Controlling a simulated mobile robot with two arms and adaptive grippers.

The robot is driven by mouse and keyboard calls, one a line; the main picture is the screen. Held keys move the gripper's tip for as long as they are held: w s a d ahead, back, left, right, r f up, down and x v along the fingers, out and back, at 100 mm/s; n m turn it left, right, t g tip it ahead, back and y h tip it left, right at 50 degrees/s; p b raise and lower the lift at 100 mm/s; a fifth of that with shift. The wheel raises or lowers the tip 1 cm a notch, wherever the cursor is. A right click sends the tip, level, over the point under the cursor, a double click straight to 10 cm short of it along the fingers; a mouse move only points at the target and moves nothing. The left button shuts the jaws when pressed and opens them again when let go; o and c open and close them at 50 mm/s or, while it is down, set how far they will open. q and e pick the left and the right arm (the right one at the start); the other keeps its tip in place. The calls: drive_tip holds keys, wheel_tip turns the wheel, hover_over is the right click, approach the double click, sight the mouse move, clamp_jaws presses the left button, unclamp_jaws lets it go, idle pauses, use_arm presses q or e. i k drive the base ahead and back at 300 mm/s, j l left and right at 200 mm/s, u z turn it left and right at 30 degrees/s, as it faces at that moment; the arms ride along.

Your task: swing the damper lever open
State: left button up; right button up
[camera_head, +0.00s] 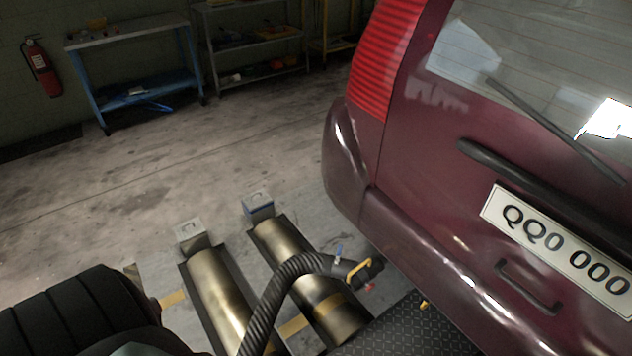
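A black ribbed hose (280,292) rises from the bottom edge and bends right to a dark nozzle (374,268) under the rear bumper of the maroon car (420,200). A small blue lever (339,251) stands up on the hose's end section. A yellow bracket-like handle (359,271) sits just right of it. I cannot tell for sure which of these is the damper lever, though the blue one looks like a lever. A small red part shows below the nozzle. Neither of my grippers shows in this view.
Two metal rollers (222,290) lie in the floor, partly behind the hose. A dark tread plate (395,332) lies below the bumper. A bulky black ribbed shape (75,315) fills the lower left. A blue bench (130,85) and shelves stand far back; open floor lies between.

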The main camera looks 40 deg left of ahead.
sight(338, 250)
drive_tip(key=u, duration=1)
